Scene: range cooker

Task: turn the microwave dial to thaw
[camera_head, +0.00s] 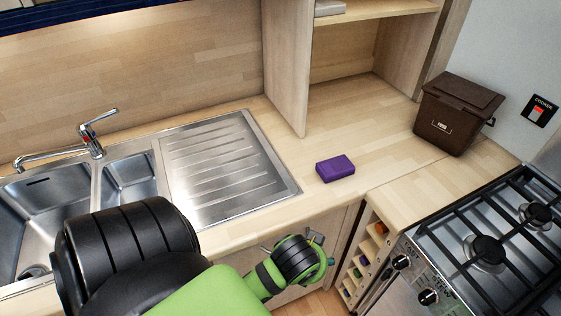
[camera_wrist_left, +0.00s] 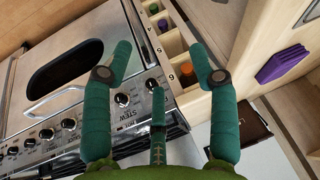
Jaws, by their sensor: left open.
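No microwave and no thaw dial can be made out in either view. A range cooker (camera_head: 490,255) stands at the right in the head view, with black control knobs (camera_head: 428,297) on its front. In the left wrist view its front panel carries several knobs (camera_wrist_left: 122,99), left of and below the fingers. My left gripper (camera_wrist_left: 161,55) is open and empty, its teal fingers spread in front of the cooker's edge and a small rack. In the head view the left gripper (camera_head: 316,255) is partly hidden behind its own wrist. My right gripper is in neither view.
A wooden rack (camera_head: 372,252) with small compartments stands beside the cooker. A purple block (camera_head: 335,168) and a brown bin (camera_head: 459,113) sit on the worktop. The steel sink and drainer (camera_head: 225,170) are at the left. The worktop around the block is clear.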

